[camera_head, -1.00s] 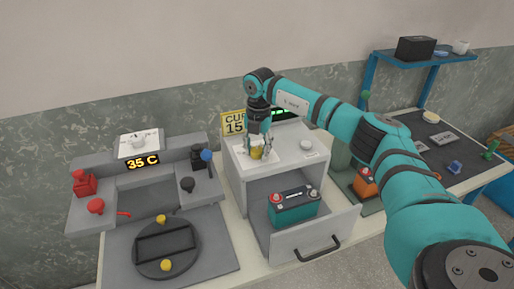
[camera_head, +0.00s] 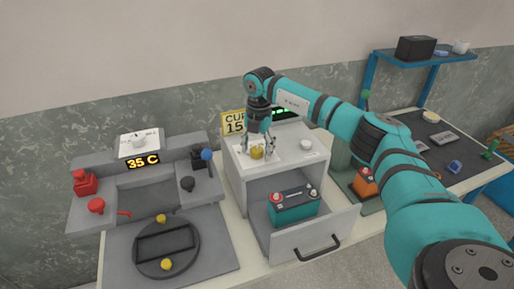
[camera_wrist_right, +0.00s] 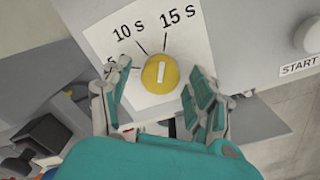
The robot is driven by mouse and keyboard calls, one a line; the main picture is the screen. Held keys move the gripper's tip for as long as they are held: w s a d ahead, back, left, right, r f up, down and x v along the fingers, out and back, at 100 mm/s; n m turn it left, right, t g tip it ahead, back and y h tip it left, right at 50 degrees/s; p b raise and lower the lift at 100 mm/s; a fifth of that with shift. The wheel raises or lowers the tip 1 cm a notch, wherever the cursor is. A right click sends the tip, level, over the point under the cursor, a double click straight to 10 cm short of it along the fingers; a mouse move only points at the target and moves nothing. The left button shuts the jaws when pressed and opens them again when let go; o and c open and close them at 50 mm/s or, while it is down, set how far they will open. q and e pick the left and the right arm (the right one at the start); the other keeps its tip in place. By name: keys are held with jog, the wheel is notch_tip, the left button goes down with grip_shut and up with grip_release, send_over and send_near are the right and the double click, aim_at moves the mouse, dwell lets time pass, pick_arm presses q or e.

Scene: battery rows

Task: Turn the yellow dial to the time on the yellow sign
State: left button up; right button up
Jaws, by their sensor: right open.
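The yellow dial (camera_head: 257,153) sits on a white plate on top of the grey cabinet. In the right wrist view the dial (camera_wrist_right: 160,74) has a white mark that points up, roughly toward the 15 S line; 10 S is to its left. My right gripper (camera_head: 257,146) is open above the dial, and in the right wrist view its fingers (camera_wrist_right: 158,80) stand apart on both sides of it. The yellow sign (camera_head: 233,124) behind the cabinet shows "CU" and "15"; my arm hides its right part. My left gripper is not in view.
A white START button (camera_head: 306,145) stands right of the dial. The cabinet drawer (camera_head: 330,225) is open and holds a teal battery (camera_head: 293,206). A grey station (camera_head: 85,222) with a "35 C" display (camera_head: 143,162) and red knobs is at the left.

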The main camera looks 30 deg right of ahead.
aim_at(258, 149)
notch_tip(258, 149, up, 12)
jog(key=shift+s, duration=0.15)
dwell(0.4)
jog(key=shift+d, duration=0.15)
